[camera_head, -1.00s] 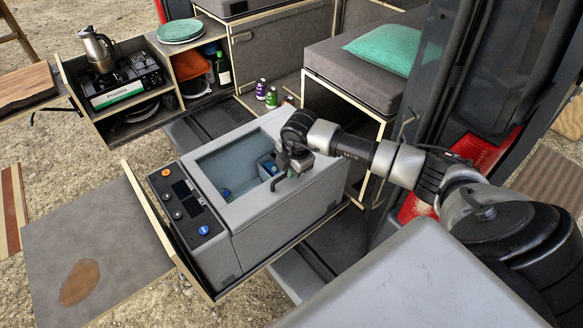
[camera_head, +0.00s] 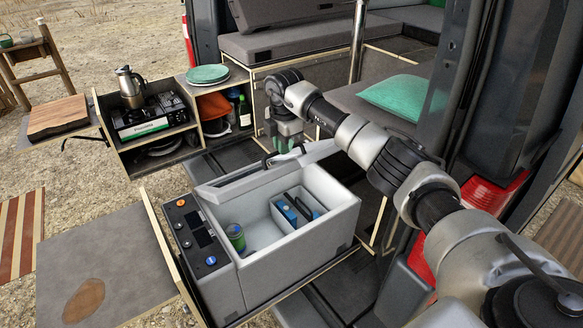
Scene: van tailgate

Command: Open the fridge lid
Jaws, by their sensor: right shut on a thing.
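The fridge (camera_head: 312,251) is a grey box on a pulled-out slide in the middle of the head view. Its lid (camera_head: 235,184) is raised and tilted back along the far side, seen nearly edge-on. Inside the white tub are a green can (camera_head: 235,236) and a divided section with blue items (camera_head: 291,214). My right gripper (camera_head: 283,153) is at the lid's upper edge, shut on the lid; its fingertips are partly hidden. My left gripper is not in view.
A control panel (camera_head: 196,238) lines the fridge's left side. A drop-down table (camera_head: 100,262) lies to the left. Behind are a stove drawer (camera_head: 152,119) and green plates (camera_head: 207,74). A bench cushion (camera_head: 403,95) and van frame bound the right.

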